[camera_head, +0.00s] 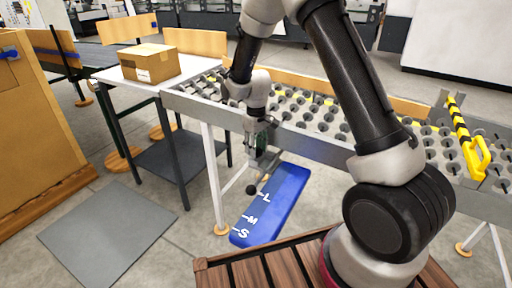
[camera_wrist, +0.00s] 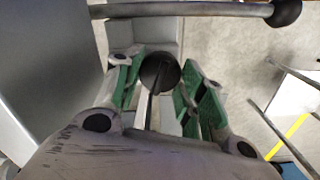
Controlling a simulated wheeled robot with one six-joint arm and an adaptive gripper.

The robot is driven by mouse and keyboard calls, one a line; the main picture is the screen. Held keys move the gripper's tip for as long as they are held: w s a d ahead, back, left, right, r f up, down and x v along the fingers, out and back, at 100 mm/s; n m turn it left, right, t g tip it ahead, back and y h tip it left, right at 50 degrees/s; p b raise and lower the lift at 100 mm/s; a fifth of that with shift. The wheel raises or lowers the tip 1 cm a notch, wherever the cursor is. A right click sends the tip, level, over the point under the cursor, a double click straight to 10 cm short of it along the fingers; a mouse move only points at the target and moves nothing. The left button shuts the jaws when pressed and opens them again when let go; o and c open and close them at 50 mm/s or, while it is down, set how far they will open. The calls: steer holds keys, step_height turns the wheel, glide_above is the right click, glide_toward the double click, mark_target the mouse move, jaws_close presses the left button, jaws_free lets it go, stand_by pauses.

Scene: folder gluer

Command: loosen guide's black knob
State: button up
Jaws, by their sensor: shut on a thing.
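The guide's black knob (camera_wrist: 159,72) is round and dark with a line across its face. In the wrist view it sits between the two green-padded fingers of my gripper (camera_wrist: 158,88), which is shut on it. In the head view my gripper (camera_head: 256,143) points down at the front side of the roller conveyor, above the blue scale plate (camera_head: 270,205) marked L, M and S. The knob between the fingers is too small to make out there. A metal bar (camera_wrist: 190,10) with a black ball end (camera_wrist: 285,12) crosses the top of the wrist view.
The roller conveyor (camera_head: 190,102) runs behind my gripper, with a yellow handle (camera_head: 478,158) at its right. A white side table (camera_head: 125,75) bears a cardboard box (camera_head: 150,62). A grey mat (camera_head: 107,228) lies on open floor at the left. A wooden slatted surface (camera_head: 255,272) is in front.

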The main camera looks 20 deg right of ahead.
steer(key=shift+n, duration=1.6)
steer(key=o, duration=1.1)
steer(key=shift+c, duration=0.2)
steer(key=shift+r, duration=0.1)
step_height(320, 180, up, 12)
